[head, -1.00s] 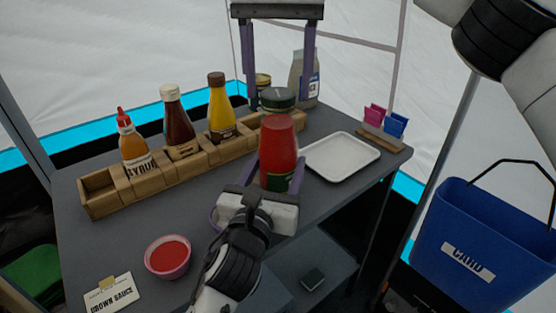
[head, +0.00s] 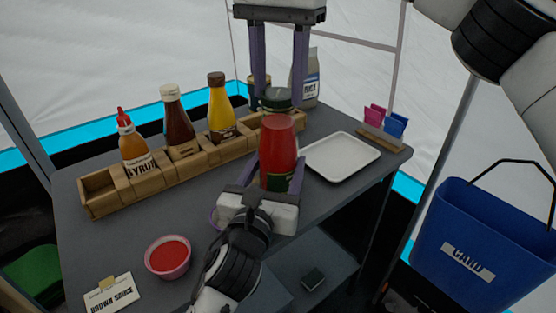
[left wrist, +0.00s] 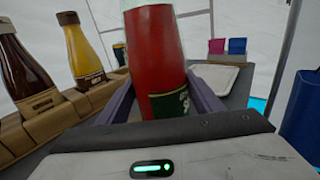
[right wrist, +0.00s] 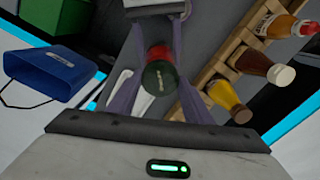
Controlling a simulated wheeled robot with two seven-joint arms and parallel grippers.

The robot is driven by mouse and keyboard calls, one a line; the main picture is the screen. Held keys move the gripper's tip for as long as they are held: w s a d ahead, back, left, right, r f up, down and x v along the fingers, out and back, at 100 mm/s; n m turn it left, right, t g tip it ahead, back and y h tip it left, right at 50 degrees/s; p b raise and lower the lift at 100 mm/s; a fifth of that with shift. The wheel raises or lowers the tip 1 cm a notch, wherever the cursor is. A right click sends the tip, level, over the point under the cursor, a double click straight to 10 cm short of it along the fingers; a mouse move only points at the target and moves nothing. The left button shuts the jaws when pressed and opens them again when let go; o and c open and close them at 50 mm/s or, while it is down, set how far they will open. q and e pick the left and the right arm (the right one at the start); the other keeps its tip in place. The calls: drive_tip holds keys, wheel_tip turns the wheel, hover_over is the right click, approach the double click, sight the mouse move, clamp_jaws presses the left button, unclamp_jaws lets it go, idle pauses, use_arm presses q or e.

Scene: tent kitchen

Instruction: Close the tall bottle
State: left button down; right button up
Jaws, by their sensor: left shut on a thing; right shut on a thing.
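The tall red bottle (head: 279,143) stands upright with a green label and a dark green cap (head: 276,97) at its top. My left gripper (head: 277,172) is shut around its lower body; the left wrist view shows the bottle (left wrist: 152,50) between the fingers. My right gripper (head: 277,98) reaches down from above, its fingers shut on both sides of the cap. In the right wrist view the cap (right wrist: 159,78) lies between the fingers, with the red bottle beneath it. I cannot tell how far the cap is screwed down.
A wooden rack (head: 150,178) holds a syrup bottle (head: 132,145), a brown sauce bottle (head: 178,118) and a yellow bottle (head: 221,108). A white tray (head: 342,157) is right of the bottle. A red-filled bowl (head: 167,257) stands front left. A blue bin (head: 470,230) hangs at right.

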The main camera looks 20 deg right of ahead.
drive_tip(key=m, duration=0.4)
drive_tip(key=shift+m, duration=0.3)
drive_tip(key=m, duration=1)
drive_tip(key=shift+m, duration=0.4)
drive_tip(key=m, duration=1)
drive_tip(key=shift+f+m, duration=0.1)
drive_tip(key=shift+m, duration=0.3)
drive_tip(key=m, duration=1.3)
drive_tip(key=o, duration=1.2)
